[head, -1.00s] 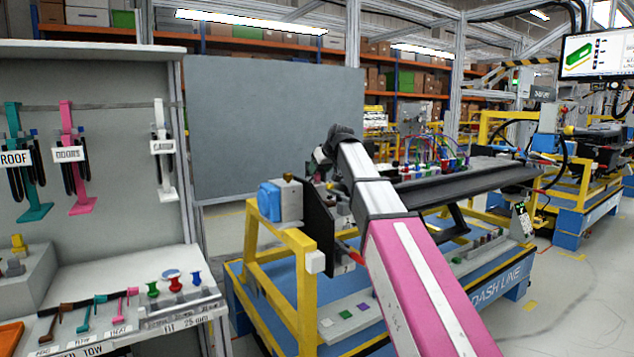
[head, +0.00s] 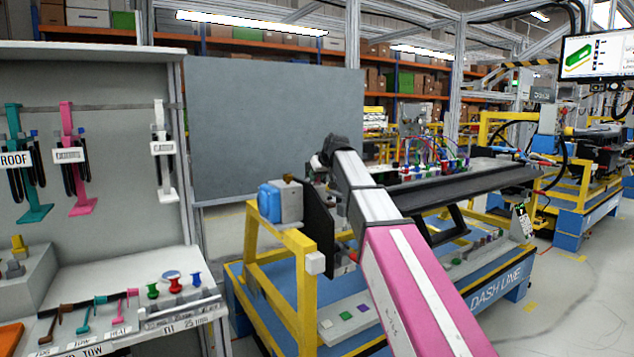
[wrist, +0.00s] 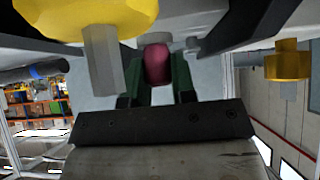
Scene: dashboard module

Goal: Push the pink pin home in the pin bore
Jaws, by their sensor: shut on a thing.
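The pink pin (wrist: 157,63) shows dark pink between the two dark green fingers of my gripper (wrist: 158,82) in the wrist view. My gripper is shut on it. The pin's far end points toward a grey surface of the module. The pin bore cannot be made out, so I cannot tell how deep the pin sits. In the head view my own arm hides the gripper and pin, close to the black plate (head: 318,222) at the left end of the dashboard module (head: 450,182).
A yellow knob with a grey hexagonal shaft (wrist: 103,60) stands close left of my fingers. A brass-coloured fitting (wrist: 287,62) is at the right. A yellow frame (head: 306,275) carries the module. A bench with coloured pins (head: 175,284) stands at the left.

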